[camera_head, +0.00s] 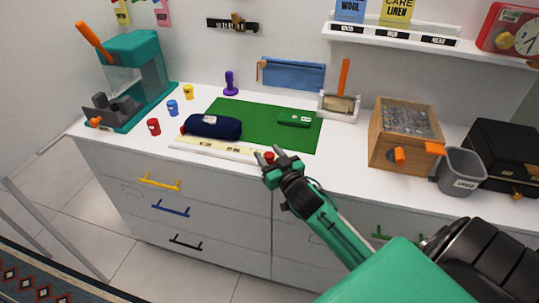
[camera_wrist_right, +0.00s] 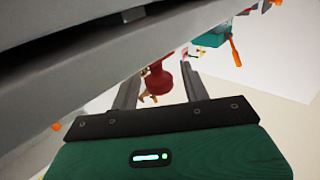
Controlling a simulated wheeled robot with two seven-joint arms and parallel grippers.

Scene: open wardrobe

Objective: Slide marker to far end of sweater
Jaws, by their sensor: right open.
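A cream strip with dark lettering (camera_head: 215,147) lies along the front edge of the white dresser top; its words are too small to read surely. A red knob (camera_head: 269,157), which looks like the marker, is at the strip's right end. My right gripper (camera_head: 267,154) is at this end, open, with its fingertips beside the knob. In the right wrist view the red knob (camera_wrist_right: 160,82) stands between the two spread fingers, with gaps visible on both sides. My left gripper is not in view.
A dark blue rolled bundle (camera_head: 212,126) lies behind the strip on a green mat (camera_head: 260,136), with a green case (camera_head: 295,119) at right. Small cups stand left. A wooden box (camera_head: 385,150) and grey bin (camera_head: 460,171) stand right.

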